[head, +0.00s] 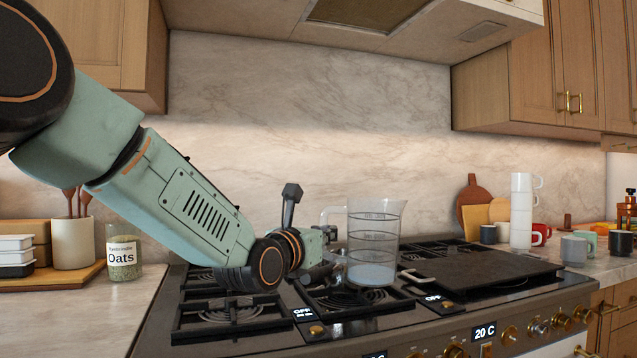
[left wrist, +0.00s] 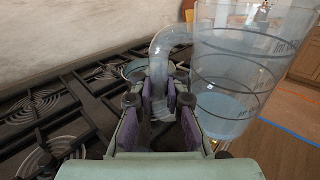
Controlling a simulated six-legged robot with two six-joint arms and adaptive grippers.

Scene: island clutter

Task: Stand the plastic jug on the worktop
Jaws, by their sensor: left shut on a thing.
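The clear plastic jug (head: 374,245) stands upright over the cooktop in the head view, with dark ring markings and a pale bluish layer at its bottom. My left gripper (head: 332,238) is shut on the jug's handle, on the jug's left side. In the left wrist view, the handle (left wrist: 165,48) runs down between the purple-lined fingers of the gripper (left wrist: 160,95). I cannot tell whether the jug's base touches the burner grates. The marble worktop (head: 75,318) shows left of the stove, and again at the right (head: 607,266). My right gripper is not in view.
The stove (head: 290,335) has black grates and a flat griddle plate (head: 480,270) right of the jug. An oats jar (head: 123,258) and a utensil pot (head: 74,243) stand at the left worktop's back; its front is clear. Mugs (head: 577,249) crowd the right worktop.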

